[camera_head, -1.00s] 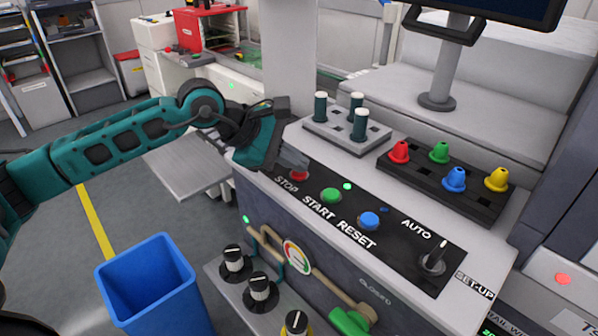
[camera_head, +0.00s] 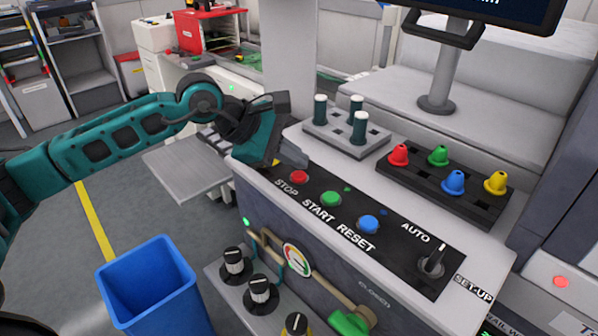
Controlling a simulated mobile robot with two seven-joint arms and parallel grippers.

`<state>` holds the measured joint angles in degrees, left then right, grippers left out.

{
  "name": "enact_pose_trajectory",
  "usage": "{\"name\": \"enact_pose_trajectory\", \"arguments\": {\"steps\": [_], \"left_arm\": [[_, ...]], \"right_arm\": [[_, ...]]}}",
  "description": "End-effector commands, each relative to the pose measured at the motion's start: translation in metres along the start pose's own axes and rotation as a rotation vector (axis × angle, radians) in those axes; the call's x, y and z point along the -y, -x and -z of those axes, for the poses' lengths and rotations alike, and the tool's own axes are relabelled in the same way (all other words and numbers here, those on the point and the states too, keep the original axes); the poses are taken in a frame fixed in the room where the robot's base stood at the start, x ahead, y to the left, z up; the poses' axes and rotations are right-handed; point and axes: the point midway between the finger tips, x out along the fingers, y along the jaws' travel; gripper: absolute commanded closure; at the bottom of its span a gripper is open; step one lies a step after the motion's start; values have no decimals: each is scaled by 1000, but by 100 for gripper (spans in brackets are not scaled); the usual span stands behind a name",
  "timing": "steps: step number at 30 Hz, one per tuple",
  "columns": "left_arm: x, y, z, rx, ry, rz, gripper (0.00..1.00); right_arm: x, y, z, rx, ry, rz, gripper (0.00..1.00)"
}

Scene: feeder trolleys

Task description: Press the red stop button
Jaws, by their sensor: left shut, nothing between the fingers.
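The red stop button (camera_head: 299,176) sits at the left end of the black control panel, above the word STOP, and is in full view. My left gripper (camera_head: 293,156) is shut and empty. In the picture its fingertips are just above the red button, apart from it. My right gripper is not in view.
A green start button (camera_head: 330,198), a blue reset button (camera_head: 369,222) and a selector switch (camera_head: 433,262) share the panel. Behind are a grey block with dark pegs (camera_head: 346,141) and a rack of coloured cones (camera_head: 445,187). A blue bin (camera_head: 150,290) stands on the floor.

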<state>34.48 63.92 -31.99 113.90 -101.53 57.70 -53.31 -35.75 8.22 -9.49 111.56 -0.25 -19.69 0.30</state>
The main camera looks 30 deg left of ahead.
Motion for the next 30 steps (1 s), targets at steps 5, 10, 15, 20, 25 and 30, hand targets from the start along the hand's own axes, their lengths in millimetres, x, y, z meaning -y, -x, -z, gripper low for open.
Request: {"name": "enact_pose_trajectory", "arguments": {"steps": [5, 10, 15, 20, 25, 30], "left_arm": [[0, 0, 0, 0, 0, 0, 100], [-4, 5, -4, 0, -1, -1, 100], [-12, 17, -12, 0, -2, -2, 100], [-21, 28, -21, 0, -2, -2, 100], [-26, 36, -26, 0, -1, -1, 100], [-25, 35, -25, 0, 0, 0, 100]], "right_arm": [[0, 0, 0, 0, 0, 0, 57], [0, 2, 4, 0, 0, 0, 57], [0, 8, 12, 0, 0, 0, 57], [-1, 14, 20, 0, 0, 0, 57], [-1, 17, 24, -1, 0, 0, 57], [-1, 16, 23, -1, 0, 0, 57]]}}
